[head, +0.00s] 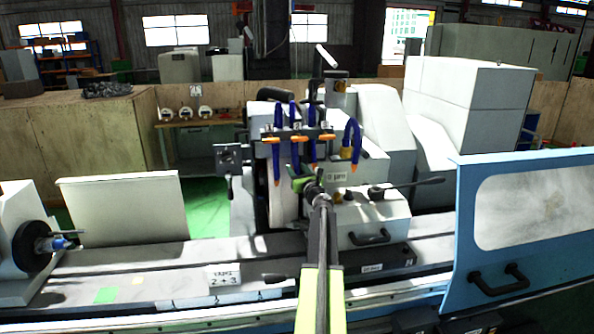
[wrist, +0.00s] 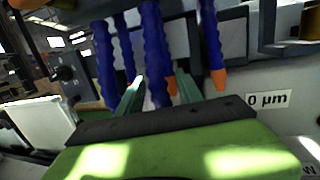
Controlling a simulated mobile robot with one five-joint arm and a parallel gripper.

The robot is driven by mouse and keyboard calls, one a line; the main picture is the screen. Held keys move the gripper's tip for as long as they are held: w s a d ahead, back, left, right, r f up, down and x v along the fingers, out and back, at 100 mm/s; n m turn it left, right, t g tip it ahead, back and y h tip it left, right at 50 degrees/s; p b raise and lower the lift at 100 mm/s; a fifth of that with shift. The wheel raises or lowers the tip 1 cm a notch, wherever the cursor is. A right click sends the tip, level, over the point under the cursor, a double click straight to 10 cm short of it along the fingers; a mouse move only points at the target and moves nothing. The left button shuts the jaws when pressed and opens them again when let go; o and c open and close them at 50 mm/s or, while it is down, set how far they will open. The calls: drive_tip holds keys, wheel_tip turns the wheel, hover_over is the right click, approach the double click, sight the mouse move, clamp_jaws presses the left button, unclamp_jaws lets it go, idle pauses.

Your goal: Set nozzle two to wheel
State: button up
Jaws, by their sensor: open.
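Several blue segmented hoses with orange tips hang from a bar in front of the grinding wheel (head: 283,195). One blue hose (head: 276,160) is at the left, others are in the middle, and one (head: 350,140) curves down at the right. I cannot tell which is nozzle two. My gripper (head: 303,182), with green fingers, is just below the middle hoses. In the wrist view my open gripper (wrist: 160,92) has a blue hose (wrist: 156,50) between its fingertips in the picture; contact is unclear. Another hose (wrist: 212,45) with an orange tip is to the right.
A "0 µm" label (head: 337,177) is on the housing right of my gripper. A lever (head: 415,183) sticks out at the right. A blue door (head: 465,240) stands at the right front. The workhead chuck (head: 35,245) is at the far left.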

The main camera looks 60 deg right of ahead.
drive_tip(key=b+v, duration=0.2)
drive_tip(key=v, duration=1.5)
